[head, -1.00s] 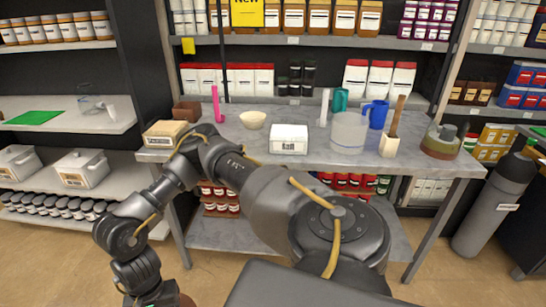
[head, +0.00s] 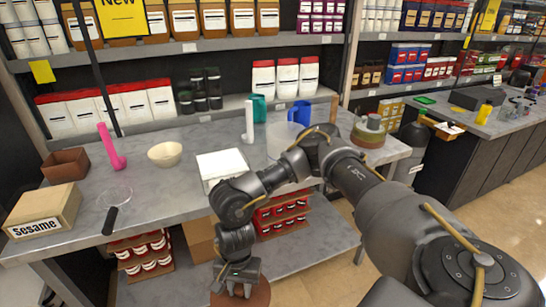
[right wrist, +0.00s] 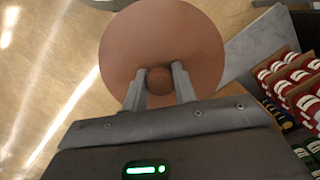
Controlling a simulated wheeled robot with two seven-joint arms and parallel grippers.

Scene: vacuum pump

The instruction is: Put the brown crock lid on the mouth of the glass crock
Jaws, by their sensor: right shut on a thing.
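The brown crock lid (right wrist: 205,55) is a round disc with a small knob, seen in the right wrist view. My right gripper (right wrist: 158,72) is shut on that knob. In the head view my right gripper (head: 238,287) hangs low in front of the table, with the lid's edge (head: 262,294) showing below it. A clear, wide cylinder that looks like the glass crock (head: 283,138) stands on the table to the right of the white box. My right arm hides its lower front. My left gripper is not in view.
The grey table (head: 180,195) holds a Sesame box (head: 45,210), a brown box (head: 66,168), a pink ladle (head: 112,150), a cream bowl (head: 165,154), a white box (head: 220,167), a blue jug (head: 301,112) and a squat greenish jar (head: 369,130). Red-labelled jars (head: 282,215) stand on its lower shelf.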

